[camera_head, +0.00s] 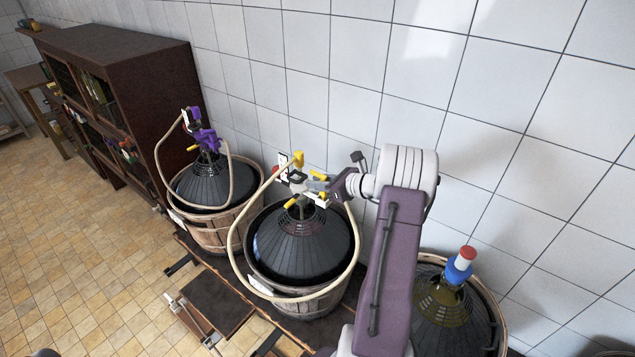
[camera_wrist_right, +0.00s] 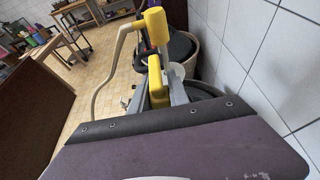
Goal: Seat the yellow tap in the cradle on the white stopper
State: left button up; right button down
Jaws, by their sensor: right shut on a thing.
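The yellow tap (camera_wrist_right: 157,73) shows upright beyond the purple wrist edge in the right wrist view. Grey fingers stand close on both sides of its lower part. In the head view my right gripper (camera_head: 313,185) is over the neck of the middle demijohn (camera_head: 303,245), shut on the yellow tap (camera_head: 318,175). A small white part, apparently the white stopper (camera_head: 320,199), shows just under the gripper. The cradle is mostly hidden by the gripper, and I cannot tell whether the tap touches it. My left gripper is out of view.
A beige hose (camera_head: 233,235) loops around the middle demijohn. To the left a demijohn (camera_head: 213,183) carries a purple tap (camera_head: 206,140). To the right a demijohn (camera_head: 442,315) has a blue-and-red top (camera_head: 460,266). The tiled wall (camera_head: 480,120) is close behind; a dark cabinet (camera_head: 150,85) stands left.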

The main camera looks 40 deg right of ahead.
jog(key=shift+f+b, duration=1)
jog(key=shift+f, duration=0.2)
jog(key=c, duration=1.2)
grip_release()
jog(key=shift+r, duration=0.1)
jog(key=shift+o, duration=0.2)
jog(key=shift+s, duration=0.1)
jog(key=b+v, duration=0.2)
jog(key=v, duration=0.7)
